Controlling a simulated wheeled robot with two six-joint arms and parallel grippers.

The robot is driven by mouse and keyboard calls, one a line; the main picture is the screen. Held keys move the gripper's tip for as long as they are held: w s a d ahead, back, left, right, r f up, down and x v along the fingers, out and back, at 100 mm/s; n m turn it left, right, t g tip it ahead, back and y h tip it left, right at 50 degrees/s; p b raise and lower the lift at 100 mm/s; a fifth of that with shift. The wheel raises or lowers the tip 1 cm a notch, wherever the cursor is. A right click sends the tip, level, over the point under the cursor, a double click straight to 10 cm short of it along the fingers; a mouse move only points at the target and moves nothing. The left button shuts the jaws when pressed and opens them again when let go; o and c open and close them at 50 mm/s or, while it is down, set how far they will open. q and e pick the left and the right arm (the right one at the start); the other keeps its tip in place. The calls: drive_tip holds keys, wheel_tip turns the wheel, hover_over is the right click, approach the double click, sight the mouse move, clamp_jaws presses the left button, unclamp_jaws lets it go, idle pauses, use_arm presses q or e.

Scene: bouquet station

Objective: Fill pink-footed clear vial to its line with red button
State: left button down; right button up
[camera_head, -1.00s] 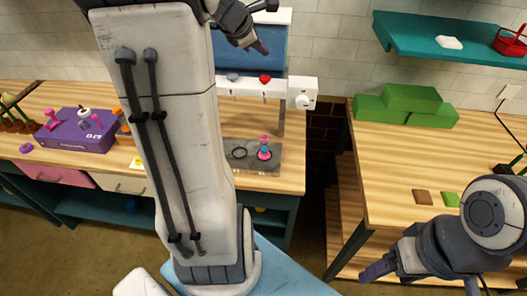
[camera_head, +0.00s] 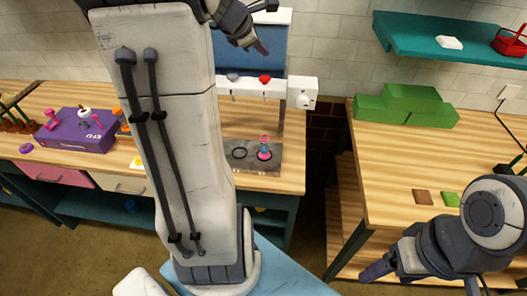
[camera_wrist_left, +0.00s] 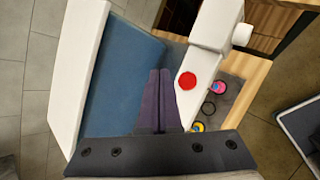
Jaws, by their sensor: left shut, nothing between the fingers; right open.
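The pink-footed clear vial (camera_head: 264,149) stands upright on a grey plate (camera_head: 262,168) under the dispenser; its contents and line are too small to read. From above it shows as a pink ring in the left wrist view (camera_wrist_left: 219,87). The red button (camera_head: 265,79) is on the dispenser's white ledge, and also shows in the left wrist view (camera_wrist_left: 188,81). My left gripper (camera_head: 263,48) is shut and empty, above and apart from the red button; its fingers (camera_wrist_left: 158,100) show beside the button in the wrist view. My right gripper (camera_head: 368,275) is open, low at the right.
A grey button (camera_head: 233,77) sits left of the red one. The dispenser has a blue panel (camera_head: 260,48) and a white knob (camera_head: 305,102). An empty dark ring (camera_head: 239,153) is left of the vial. A purple box (camera_head: 76,132) stands far left. Green blocks (camera_head: 406,106) are on the right table.

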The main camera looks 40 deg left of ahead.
use_arm(q)
drive_tip(key=m, duration=0.3)
drive_tip(key=shift+w+r, duration=0.1)
drive_tip(key=shift+r, duration=0.1)
wheel_tip(320, 180, up, 4)
drive_tip(key=m, duration=1.1)
drive_tip(key=m+b, duration=0.1)
drive_tip(key=m, duration=2.1)
drive_tip(key=shift+f+b, duration=0.25)
drive_tip(key=shift+b, duration=0.1)
drive_tip(key=shift+f, duration=0.1)
